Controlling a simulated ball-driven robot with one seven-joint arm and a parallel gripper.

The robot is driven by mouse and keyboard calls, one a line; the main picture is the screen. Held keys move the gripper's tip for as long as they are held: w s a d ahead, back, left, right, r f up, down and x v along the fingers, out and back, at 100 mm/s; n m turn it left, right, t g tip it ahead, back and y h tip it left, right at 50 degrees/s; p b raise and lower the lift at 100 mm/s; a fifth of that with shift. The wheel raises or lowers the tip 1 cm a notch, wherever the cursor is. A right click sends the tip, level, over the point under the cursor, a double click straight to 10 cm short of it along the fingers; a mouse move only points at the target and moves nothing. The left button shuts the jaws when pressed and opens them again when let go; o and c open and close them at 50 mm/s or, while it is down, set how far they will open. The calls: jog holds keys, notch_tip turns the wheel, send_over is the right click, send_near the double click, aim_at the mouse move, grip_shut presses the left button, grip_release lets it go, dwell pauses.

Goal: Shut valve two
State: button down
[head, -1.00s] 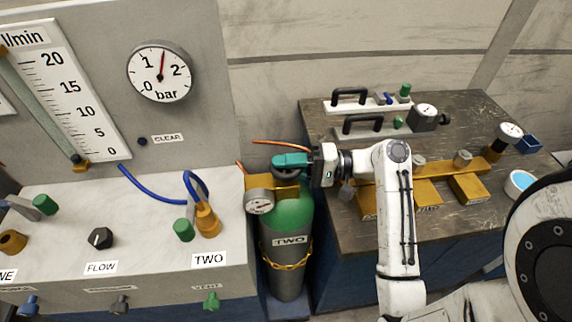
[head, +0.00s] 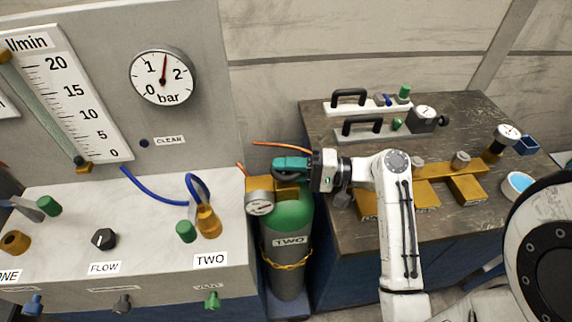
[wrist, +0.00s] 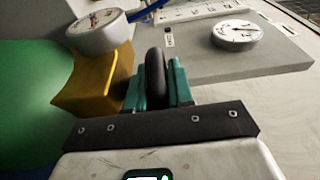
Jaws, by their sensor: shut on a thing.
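The gas cylinder marked TWO (head: 290,262) stands upright with a green shoulder and a yellow chain around it. On its top is a brass valve block (wrist: 95,82) with a round gauge (head: 259,203). Valve two's dark handwheel (wrist: 155,72) sits edge-on between the teal fingers in the wrist view. My gripper (head: 289,165) comes in from the right at the cylinder top and is shut on the handwheel. In the head view the fingers hide much of the wheel.
A panel with a bar gauge (head: 164,77), flow tube and FLOW knob (head: 104,239) stands at the left. A dark-topped bench (head: 470,125) at the right holds brass blocks, handled plates and a small gauge. My arm passes over its near part.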

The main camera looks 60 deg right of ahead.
jog(key=m+t+h+p, duration=0.1)
jog(key=m+h+p, duration=0.1)
jog(key=m+h, duration=0.1)
jog(key=m+t+h+p, duration=0.1)
jog(key=m+h+p, duration=0.1)
jog(key=h, duration=0.4)
jog(key=shift+a+r+m+p, duration=0.15)
jog(key=shift+m+p, duration=0.2)
jog(key=shift+m, duration=0.25)
jog(key=m+h+p, duration=0.2)
jog(key=h, duration=0.2)
jog(key=shift+m+g+h+p, duration=0.4)
jog(key=m+g+h+p, duration=0.1)
jog(key=m+h+p, duration=0.1)
jog(key=h, duration=0.1)
jog(key=shift+g, duration=0.3)
jog(key=shift+f+m+g+h+p, duration=0.2)
jog(key=shift+m+g+h+p, duration=0.5)
jog(key=shift+m+g+h, duration=1.75)
jog(key=shift+h, duration=0.45)
jog(key=c, duration=1.4)
grip_release()
jog(key=shift+d, duration=0.2)
jog(key=shift+o, duration=0.2)
jog(key=shift+a, duration=0.15)
